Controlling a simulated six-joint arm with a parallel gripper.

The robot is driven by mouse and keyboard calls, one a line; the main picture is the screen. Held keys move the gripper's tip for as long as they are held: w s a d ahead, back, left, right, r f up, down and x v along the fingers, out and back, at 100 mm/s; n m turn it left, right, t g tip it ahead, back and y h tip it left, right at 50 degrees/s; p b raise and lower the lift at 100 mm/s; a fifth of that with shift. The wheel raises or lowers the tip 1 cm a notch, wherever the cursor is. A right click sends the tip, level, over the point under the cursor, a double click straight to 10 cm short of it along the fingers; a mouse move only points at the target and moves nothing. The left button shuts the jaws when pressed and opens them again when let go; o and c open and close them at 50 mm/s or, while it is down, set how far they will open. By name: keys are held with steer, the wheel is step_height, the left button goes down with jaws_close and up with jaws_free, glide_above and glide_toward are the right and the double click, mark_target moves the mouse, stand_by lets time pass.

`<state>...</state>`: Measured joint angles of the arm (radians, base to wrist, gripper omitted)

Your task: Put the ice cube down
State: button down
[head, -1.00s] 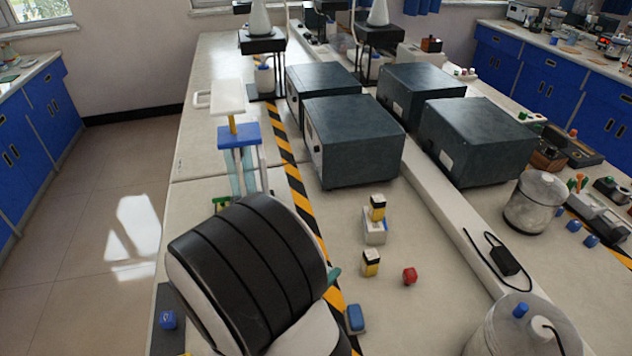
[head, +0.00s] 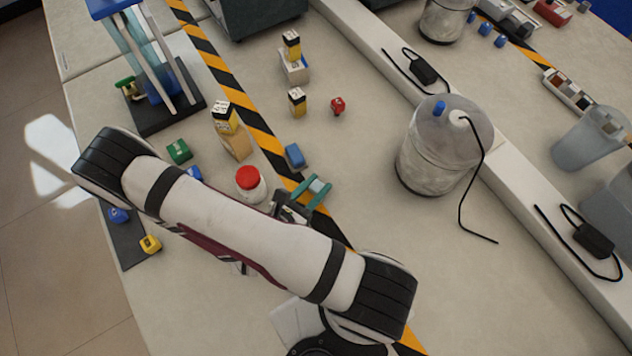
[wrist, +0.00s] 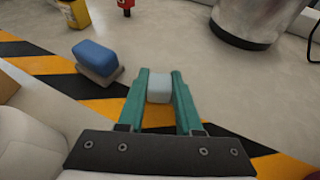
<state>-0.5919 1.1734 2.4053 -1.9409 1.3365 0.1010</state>
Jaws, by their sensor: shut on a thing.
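The ice cube (wrist: 159,88) is a small pale grey-blue block with rounded edges. In the wrist view it sits between the tips of my gripper's teal fingers (wrist: 157,95), which are shut on it. In the head view my gripper (head: 314,191) shows as teal fingers beyond my white and black arm, near the striped tape. I cannot make out the cube in the head view. Whether the cube touches the bench is not clear.
A blue-topped block (wrist: 95,57) lies left of my gripper; it also shows in the head view (head: 294,155). A red-capped jar (head: 249,183) stands close by. Bare bench lies between the container and the tape.

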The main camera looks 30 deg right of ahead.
steer(key=c, duration=0.6)
jaws_free()
steer(key=v, duration=1.1)
steer(key=shift+s+a+r, duration=0.1)
steer(key=shift+a, duration=0.15)
steer(key=s+r+m+g+y, duration=0.1)
steer(key=r+m+y, duration=0.3)
steer(key=m, duration=0.5)
steer(key=s+a+r+m+g+y, duration=0.1)
steer(key=s+r+m+y, duration=0.3)
steer(key=r+m, duration=0.4)
steer(key=s+r+m+g+y, duration=0.2)
steer(key=r+m+y, duration=0.3)
steer(key=m, duration=0.6)
steer(key=shift+s+a+r+g+y, duration=0.25)
steer(key=shift+a+r+g+y, duration=0.15)
steer(key=shift+g+y, duration=0.2)
